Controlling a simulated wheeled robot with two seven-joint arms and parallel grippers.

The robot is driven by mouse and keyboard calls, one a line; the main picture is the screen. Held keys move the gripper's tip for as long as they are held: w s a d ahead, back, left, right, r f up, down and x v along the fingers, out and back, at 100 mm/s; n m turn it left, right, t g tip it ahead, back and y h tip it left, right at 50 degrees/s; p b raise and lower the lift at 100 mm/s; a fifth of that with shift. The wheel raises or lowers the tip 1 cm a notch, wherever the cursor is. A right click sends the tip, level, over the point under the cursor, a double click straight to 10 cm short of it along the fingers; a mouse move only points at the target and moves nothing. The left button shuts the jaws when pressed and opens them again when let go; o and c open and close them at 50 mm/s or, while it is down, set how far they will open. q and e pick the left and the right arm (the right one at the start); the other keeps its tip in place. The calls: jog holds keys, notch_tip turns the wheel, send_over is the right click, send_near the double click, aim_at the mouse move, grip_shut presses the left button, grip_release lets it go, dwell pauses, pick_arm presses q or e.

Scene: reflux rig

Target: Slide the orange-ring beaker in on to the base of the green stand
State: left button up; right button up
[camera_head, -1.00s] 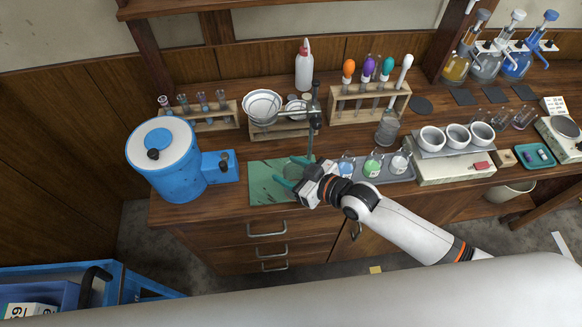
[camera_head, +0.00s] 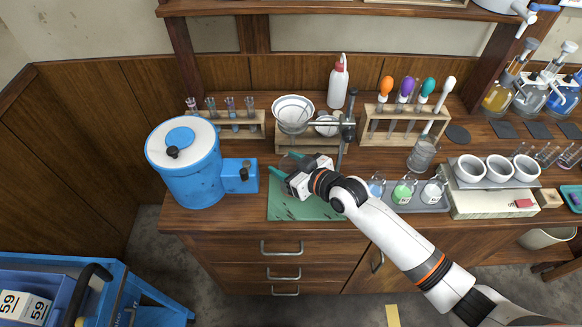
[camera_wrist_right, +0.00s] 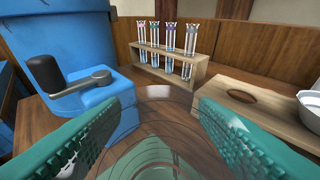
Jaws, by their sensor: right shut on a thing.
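My right gripper (camera_head: 289,164) reaches in over the back left of a green mat (camera_head: 310,208). Its teal jaws are shut on a clear glass beaker, which shows as faint round rims between the jaws in the right wrist view (camera_wrist_right: 165,128). No orange ring can be made out on it. A dark stand rod (camera_head: 347,135) with a clamp arm rises just right of the gripper. The stand's base is hidden behind my arm and I cannot tell its colour. My left gripper is not in view.
A blue drum-shaped device (camera_head: 185,170) is close on the left. A test-tube rack (camera_head: 235,128) and a wooden stand with bowls (camera_head: 310,138) are behind. A grey tray (camera_head: 420,205) of small flasks lies right of the mat. The mat's front is clear.

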jog(key=shift+f, duration=0.2)
jog(key=o, duration=1.1)
jog(key=shift+s+d, duration=0.1)
